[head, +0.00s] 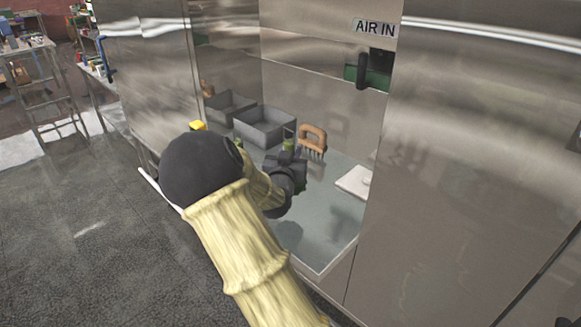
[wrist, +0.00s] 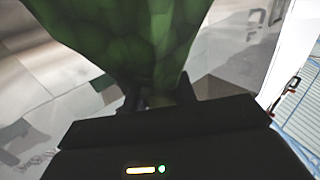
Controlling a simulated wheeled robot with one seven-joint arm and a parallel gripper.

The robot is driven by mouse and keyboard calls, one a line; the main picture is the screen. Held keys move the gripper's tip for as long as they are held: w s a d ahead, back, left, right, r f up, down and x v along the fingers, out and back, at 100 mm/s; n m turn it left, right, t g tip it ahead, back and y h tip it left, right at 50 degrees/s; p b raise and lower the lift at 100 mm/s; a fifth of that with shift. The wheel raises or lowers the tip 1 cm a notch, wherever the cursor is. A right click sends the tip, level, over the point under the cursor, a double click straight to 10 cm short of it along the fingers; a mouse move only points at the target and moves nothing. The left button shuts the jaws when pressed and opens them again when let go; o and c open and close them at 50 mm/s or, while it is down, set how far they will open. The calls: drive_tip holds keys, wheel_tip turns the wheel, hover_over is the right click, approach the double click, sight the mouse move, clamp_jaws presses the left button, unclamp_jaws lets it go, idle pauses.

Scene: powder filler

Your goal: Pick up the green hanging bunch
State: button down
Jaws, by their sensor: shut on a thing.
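The green hanging bunch (wrist: 130,38) fills the upper left of the wrist view as a dark green, bumpy mass. It narrows downward to a stem-like part between the dark fingers of my gripper (wrist: 162,98). My gripper is shut on this narrow part. In the head view my gripper (head: 288,163) is inside the steel cabinet's opening, above its floor. Only a small bit of green shows beside it there; my arm and gripper hide most of the bunch.
A grey bin (head: 265,128) and an orange-handled brush (head: 313,138) are behind my gripper. A white flat item (head: 355,182) lies to the right on the cabinet floor (head: 318,238). Steel walls (head: 450,170) flank the opening. A ladder (head: 45,90) stands far left.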

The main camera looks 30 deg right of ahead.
drive_tip(key=shift+r, duration=0.6)
